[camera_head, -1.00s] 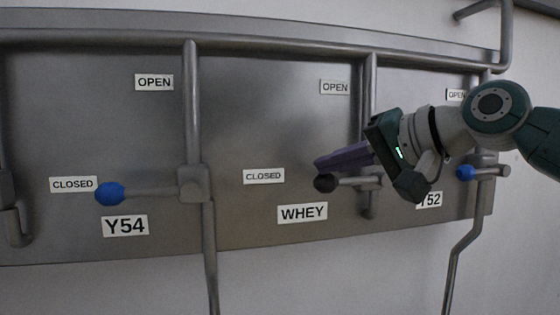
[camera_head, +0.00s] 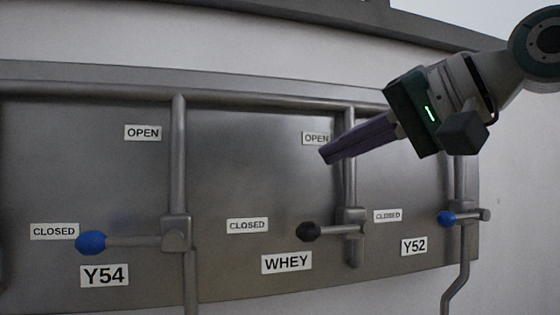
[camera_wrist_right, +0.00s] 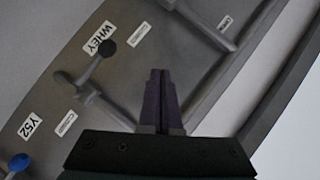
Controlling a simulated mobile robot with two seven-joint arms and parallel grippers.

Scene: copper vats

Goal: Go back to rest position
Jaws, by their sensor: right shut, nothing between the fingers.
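My right gripper (camera_head: 324,156) is shut and empty, its purple fingers pointing left in front of the panel, by the upper OPEN label. In the right wrist view its fingers (camera_wrist_right: 159,74) lie together with nothing between them. It is apart from and above the WHEY valve's black-knobbed handle (camera_head: 308,232), which points left beside its CLOSED label (camera_head: 247,225). The black knob also shows in the right wrist view (camera_wrist_right: 106,47). My left gripper is not in view.
The steel panel (camera_head: 260,180) carries pipes and more valves. The Y54 handle with a blue knob (camera_head: 91,242) and the Y52 handle with a blue knob (camera_head: 446,218) both point left. Bare wall (camera_head: 520,220) lies to the right.

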